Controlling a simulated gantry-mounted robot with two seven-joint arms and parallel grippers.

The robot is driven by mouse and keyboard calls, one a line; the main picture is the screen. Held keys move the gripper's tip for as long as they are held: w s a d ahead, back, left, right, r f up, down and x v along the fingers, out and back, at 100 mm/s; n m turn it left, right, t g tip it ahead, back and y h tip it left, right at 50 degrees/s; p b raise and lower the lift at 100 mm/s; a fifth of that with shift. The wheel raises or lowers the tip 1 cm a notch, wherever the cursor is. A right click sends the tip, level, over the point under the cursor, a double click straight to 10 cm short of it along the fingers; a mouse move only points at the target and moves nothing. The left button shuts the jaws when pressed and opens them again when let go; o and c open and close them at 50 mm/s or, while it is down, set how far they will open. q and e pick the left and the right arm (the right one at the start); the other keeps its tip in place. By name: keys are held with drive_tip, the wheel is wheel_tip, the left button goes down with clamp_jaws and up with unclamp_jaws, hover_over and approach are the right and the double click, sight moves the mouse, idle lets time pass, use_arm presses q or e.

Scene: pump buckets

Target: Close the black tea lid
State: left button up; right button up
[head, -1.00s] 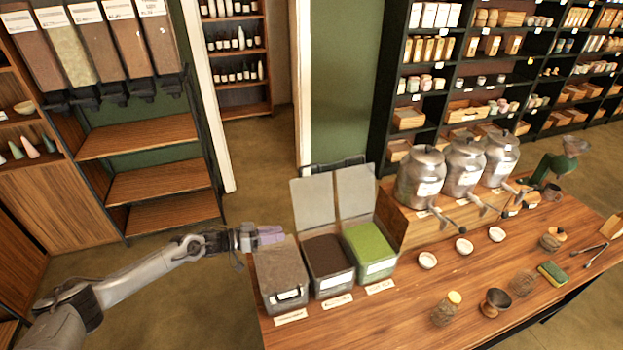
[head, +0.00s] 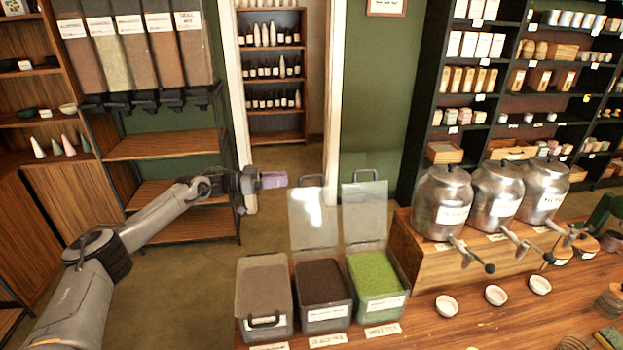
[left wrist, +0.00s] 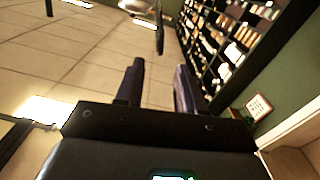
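Three clear bins stand side by side on the wooden table. The left bin (head: 264,298) holds brown contents; its lid lies shut, with the dark handle at the front. The middle bin (head: 323,293) holds dark, tea-like contents, and its clear lid (head: 312,218) stands upright at the back. The right bin (head: 377,286) holds green contents, and its lid (head: 364,212) also stands upright. The label words are too small to read. My left gripper (head: 272,179) is in the air behind and above the left bin, left of the raised lids. Its fingers (left wrist: 158,90) are apart and empty. My right gripper is out of view.
Several metal canisters (head: 443,203) with taps stand on a wooden stand right of the bins. Small white bowls (head: 447,306) sit in front of them. Shelves (head: 165,145) and dispensers stand behind at left. The air above the bins is clear in front of the raised lids.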

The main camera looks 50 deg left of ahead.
sight(301, 178)
use_arm(q)
drive_tip(key=p+x, duration=0.1)
drive_tip(key=x, duration=0.6)
drive_tip(key=shift+w+d+r, duration=0.1)
drive_tip(key=shift+w+r, duration=0.05)
drive_tip(key=shift+w, duration=0.05)
drive_tip(key=shift+x, duration=1.15)
drive_tip(key=shift+c, duration=0.2)
clamp_jaws()
